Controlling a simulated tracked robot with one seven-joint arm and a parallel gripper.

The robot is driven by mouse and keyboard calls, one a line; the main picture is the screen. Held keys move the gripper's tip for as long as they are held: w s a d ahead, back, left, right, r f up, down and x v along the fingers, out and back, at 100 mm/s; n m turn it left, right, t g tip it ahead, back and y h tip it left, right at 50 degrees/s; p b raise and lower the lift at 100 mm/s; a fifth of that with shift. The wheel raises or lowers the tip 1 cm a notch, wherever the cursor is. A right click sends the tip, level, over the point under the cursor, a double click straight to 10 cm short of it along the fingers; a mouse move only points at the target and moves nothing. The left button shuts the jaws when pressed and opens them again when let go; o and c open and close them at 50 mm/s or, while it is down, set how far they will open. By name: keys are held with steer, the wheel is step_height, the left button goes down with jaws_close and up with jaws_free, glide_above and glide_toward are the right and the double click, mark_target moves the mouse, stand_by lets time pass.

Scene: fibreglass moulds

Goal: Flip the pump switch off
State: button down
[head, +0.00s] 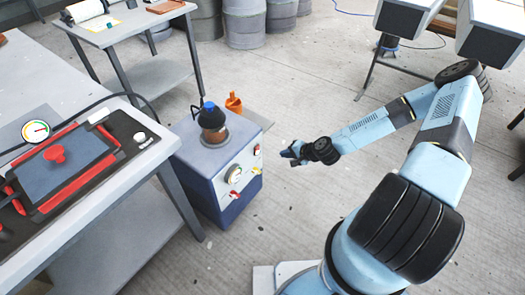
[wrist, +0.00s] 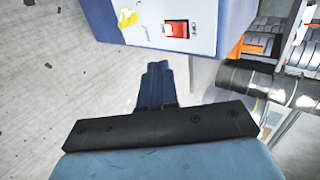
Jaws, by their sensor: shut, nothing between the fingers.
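The pump (head: 205,165) is a blue box with a pale top and front panel, standing on the floor beside the bench. In the wrist view its blue casing (wrist: 235,12) fills the top. The red rocker switch (wrist: 177,29) sits in a dark frame on the pale panel, with a small label beside it. It looks bright red; I cannot tell which side is pressed. My gripper (head: 290,153) is to the right of the pump, apart from its front panel. In the wrist view my gripper (wrist: 155,72) is shut and empty, its tips pointing toward the panel below the switch.
A yellow part (wrist: 127,19) is on the panel near the switch. The bench (head: 150,158) at left carries a red-framed mould (head: 70,170) and a gauge (head: 36,131). Open floor (head: 285,210) lies before the pump.

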glide_toward(258, 151)
step_height(258, 151, down, 4)
steer(key=w+a, duration=0.1)
steer(key=a, duration=0.1)
steer(key=shift+w+a+r, duration=0.2)
steer(key=shift+w+a, duration=0.2)
steer(key=shift+w+a+r, duration=0.2)
steer(key=shift+w+a, duration=0.2)
